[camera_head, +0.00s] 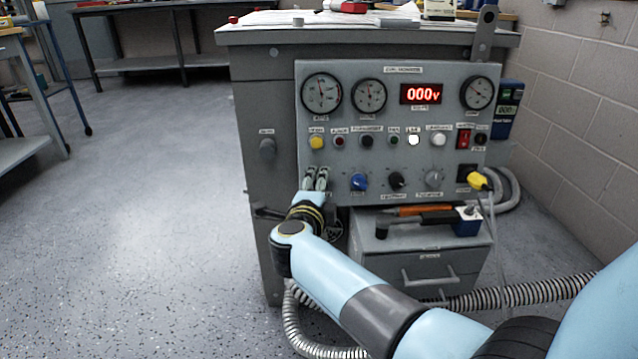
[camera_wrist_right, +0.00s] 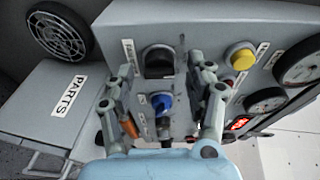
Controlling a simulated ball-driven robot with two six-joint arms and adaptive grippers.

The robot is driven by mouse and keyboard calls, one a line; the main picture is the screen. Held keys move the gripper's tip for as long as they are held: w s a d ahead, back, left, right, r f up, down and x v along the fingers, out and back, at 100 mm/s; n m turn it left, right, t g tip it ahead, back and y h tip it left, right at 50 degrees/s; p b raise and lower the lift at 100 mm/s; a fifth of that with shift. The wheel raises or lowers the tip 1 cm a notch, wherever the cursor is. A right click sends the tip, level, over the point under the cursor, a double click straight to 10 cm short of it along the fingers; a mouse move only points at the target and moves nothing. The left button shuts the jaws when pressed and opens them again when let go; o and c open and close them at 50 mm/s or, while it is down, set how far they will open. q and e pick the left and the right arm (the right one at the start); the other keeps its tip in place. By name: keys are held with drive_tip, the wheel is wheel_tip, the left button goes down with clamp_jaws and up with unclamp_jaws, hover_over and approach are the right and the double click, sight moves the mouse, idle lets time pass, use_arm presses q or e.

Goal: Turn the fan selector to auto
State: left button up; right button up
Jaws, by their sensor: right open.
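The fan selector (camera_wrist_right: 158,62) is a black knob on the grey control panel (camera_wrist_right: 205,40), beside a label whose start reads "FAN". In the right wrist view it sits ahead of my right gripper (camera_wrist_right: 160,80), between the lines of its two spread fingers. The fingers are open and empty; I cannot tell whether they touch the knob. In the head view my right gripper (camera_head: 315,179) is at the panel's lower left and hides the fan selector. The knob's exact pointing direction is not readable. My left gripper is not in view.
A blue knob (camera_head: 358,182) is close to the right of my gripper, then a black knob (camera_head: 396,180) and a grey one (camera_head: 433,178). A yellow button (camera_head: 317,143) is above. A drawer cabinet (camera_head: 430,262) with tools on top stands below the panel. Open floor lies left.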

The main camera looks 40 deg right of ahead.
wheel_tip(320, 180, up, 10)
drive_tip(key=shift+f, duration=0.1)
idle(0.4)
